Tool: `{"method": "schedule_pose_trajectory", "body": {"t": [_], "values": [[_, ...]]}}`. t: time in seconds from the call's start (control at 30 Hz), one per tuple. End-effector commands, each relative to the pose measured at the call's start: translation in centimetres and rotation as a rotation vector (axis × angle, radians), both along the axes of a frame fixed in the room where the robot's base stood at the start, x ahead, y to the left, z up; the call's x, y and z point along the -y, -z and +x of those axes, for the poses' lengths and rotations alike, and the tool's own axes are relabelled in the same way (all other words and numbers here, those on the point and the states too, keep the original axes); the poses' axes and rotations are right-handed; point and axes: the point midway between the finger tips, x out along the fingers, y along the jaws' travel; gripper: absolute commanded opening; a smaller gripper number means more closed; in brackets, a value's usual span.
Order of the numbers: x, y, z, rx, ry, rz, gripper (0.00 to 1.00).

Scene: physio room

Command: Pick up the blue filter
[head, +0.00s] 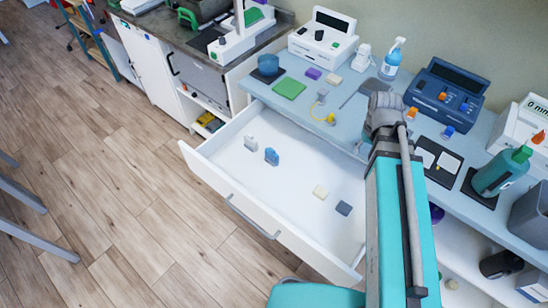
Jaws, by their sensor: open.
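A small blue upright piece (271,156), which looks like the blue filter, stands in the open white drawer (215,143). A pale grey piece of similar shape (251,143) stands just to its left, apart from it. My arm reaches up from the bottom right, across the drawer's right end, and its grey wrist is over the blue counter. The fingers of my gripper do not show; the wrist hides whatever is beyond it. The blue piece is well to the left of my arm, and nothing touches it.
A cream block (320,191) and a dark grey-blue block (343,208) lie in the drawer nearer my arm. The blue counter (345,121) above holds a spray bottle (392,59), a green pad (289,88) and a dark blue device (446,92).

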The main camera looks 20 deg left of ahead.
Motion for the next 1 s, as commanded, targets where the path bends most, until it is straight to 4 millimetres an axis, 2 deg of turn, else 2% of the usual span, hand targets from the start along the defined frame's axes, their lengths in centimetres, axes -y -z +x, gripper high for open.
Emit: {"method": "schedule_pose_trajectory", "body": {"t": [0.03,0.1,0.43,0.8,1.0], "values": [[-1.6,0.3,1.1,-0.004,-0.048,-0.003,0.63],[-3.6,0.4,1.9,-0.010,-0.117,-0.006,0.63],[-14.5,1.3,4.5,-0.039,-0.458,-0.027,0.63],[-27.4,2.1,4.7,-0.073,-0.819,-0.050,0.63],[-31.6,2.3,3.9,-0.085,-0.938,-0.060,0.63]]}}
